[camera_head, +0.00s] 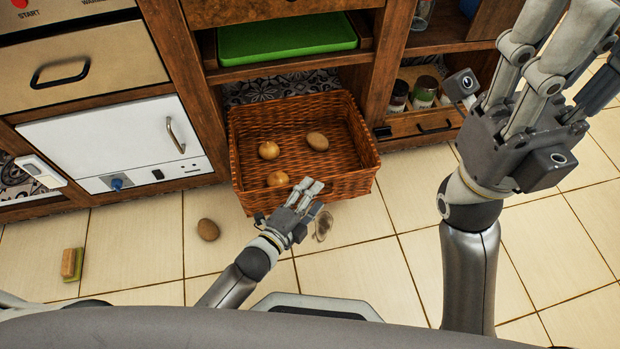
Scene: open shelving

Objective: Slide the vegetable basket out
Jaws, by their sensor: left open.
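The brown wicker vegetable basket (352,160) sits in the lower opening of the wooden shelving, with its front part out over the tiled floor. Three round potatoes or onions (317,141) lie inside it. My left gripper (308,190) is open at the basket's front wall, its fingers overlapping the rim in the picture. I cannot tell whether they touch it. My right gripper (545,50) is raised at the upper right, well away from the basket, with its fingers extended apart and partly cut off by the picture's top edge.
A potato (208,229) lies on the floor left of the basket. A brownish object (322,225) shows beside my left gripper. A yellow-green sponge-like block (72,264) lies farther left. A green tray (287,41) is above the basket, and jars (424,91) stand to its right.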

